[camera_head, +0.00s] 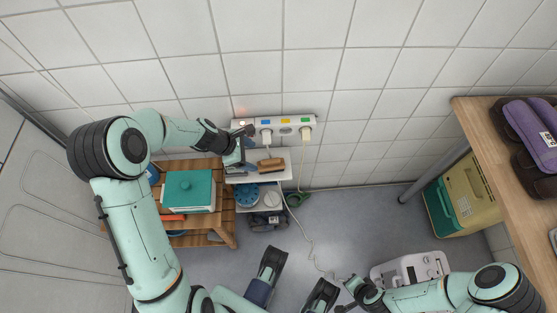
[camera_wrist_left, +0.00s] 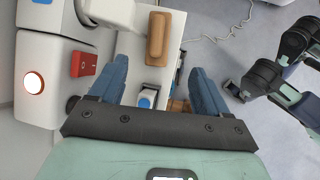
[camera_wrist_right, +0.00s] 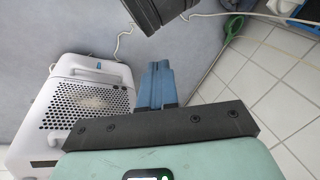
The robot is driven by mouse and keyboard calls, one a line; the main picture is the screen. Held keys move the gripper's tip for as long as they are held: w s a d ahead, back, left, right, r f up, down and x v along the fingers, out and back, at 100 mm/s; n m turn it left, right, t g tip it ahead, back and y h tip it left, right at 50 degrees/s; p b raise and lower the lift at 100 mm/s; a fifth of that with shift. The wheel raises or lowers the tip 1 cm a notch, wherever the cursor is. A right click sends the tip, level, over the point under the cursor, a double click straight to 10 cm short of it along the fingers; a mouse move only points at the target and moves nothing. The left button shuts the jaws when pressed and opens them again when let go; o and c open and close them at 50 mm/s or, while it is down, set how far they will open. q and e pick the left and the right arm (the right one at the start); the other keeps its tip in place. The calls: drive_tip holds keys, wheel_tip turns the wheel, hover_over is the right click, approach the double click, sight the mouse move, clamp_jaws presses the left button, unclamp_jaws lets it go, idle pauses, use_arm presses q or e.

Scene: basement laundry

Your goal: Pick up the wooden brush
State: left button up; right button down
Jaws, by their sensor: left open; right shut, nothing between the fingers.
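The wooden brush (camera_head: 271,165) appears as a brown block on a small white shelf (camera_head: 283,178) against the tiled wall. The left wrist view shows a brown wooden block (camera_wrist_left: 158,36) lying on the white surface, ahead of the fingertips. My left gripper (camera_head: 246,143) is open and empty, above the left part of the shelf, just left of the brush. In the left wrist view its blue fingers (camera_wrist_left: 163,75) are spread, with the block beyond them. My right gripper (camera_wrist_right: 157,68) is shut and empty, low at the right, far from the brush.
A power strip (camera_head: 309,120) with plugs and a cable is on the wall just above the shelf. A wooden rack (camera_head: 225,222) with a teal-lidded box (camera_head: 188,191) stands left. A white heater (camera_wrist_right: 72,105) is near my right gripper. A wooden worktop (camera_head: 490,135) is right.

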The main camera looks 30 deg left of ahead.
sight(268, 162)
use_arm(q)
drive_tip(key=b+x, duration=0.2)
drive_tip(key=x, duration=0.4)
drive_tip(key=shift+w+d+f, duration=0.1)
drive_tip(key=shift+f, duration=0.1)
drive_tip(key=shift+w+d+f, duration=0.15)
drive_tip(key=shift+w+f, duration=0.1)
drive_tip(key=shift+f, duration=0.15)
drive_tip(key=b+x, duration=0.2)
drive_tip(key=x, duration=0.3)
drive_tip(key=shift+w+d, duration=0.15)
use_arm(e)
wheel_tip(268, 162, down, 6)
drive_tip(key=s+d, duration=0.2)
drive_tip(key=shift+d+f+g, duration=0.15)
drive_tip(key=shift+f+g, duration=0.1)
drive_tip(key=shift+g, duration=0.15)
use_arm(q)
drive_tip(key=c, duration=1.2)
